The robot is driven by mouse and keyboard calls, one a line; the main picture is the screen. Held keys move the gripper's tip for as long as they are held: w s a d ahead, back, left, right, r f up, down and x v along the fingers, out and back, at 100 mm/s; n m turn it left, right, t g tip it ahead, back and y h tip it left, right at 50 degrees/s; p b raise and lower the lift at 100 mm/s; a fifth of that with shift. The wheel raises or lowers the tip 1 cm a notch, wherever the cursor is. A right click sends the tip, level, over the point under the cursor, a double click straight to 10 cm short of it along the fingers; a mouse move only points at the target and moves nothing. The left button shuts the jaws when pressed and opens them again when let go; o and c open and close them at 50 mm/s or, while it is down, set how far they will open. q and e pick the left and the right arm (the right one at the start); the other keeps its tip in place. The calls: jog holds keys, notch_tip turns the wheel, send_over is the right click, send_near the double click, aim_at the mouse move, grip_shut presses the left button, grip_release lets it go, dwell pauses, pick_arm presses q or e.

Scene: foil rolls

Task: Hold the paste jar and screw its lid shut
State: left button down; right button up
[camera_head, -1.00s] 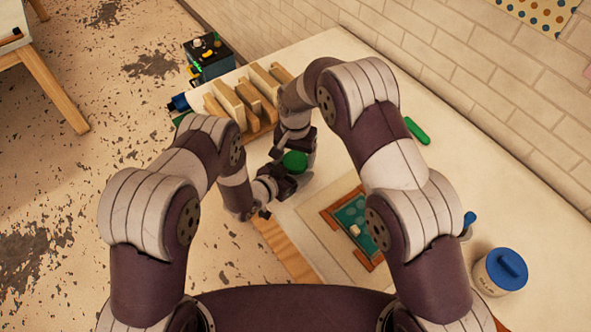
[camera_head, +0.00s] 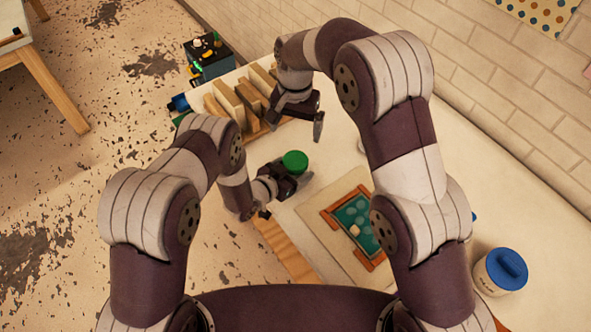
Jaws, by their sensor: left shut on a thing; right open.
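The paste jar shows mainly as its round green lid (camera_head: 295,161), which sits on top; the jar body below is mostly hidden by the gripper. My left gripper (camera_head: 289,181) is shut on the paste jar, above the near-left part of the table. I cannot tell how tightly the lid sits. My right gripper (camera_head: 298,119) is open and empty, behind and above the lid, apart from it. One of its fingers hangs at its right side.
A wooden rack with upright boards (camera_head: 229,103) stands at the table's far left. A framed green tray (camera_head: 354,217) lies on a pale board right of the jar. A white canister with a blue lid (camera_head: 501,270) stands at the right. A tiled wall borders the table.

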dwell(0.3)
pick_arm(q)
grip_release()
jog(key=b+v, duration=0.2)
jog(key=v, duration=0.9)
jog(key=shift+s+a+r, duration=0.15)
jog(key=shift+a, duration=0.15)
jog(key=shift+s+a+r, duration=0.25)
jog(key=shift+s, duration=0.2)
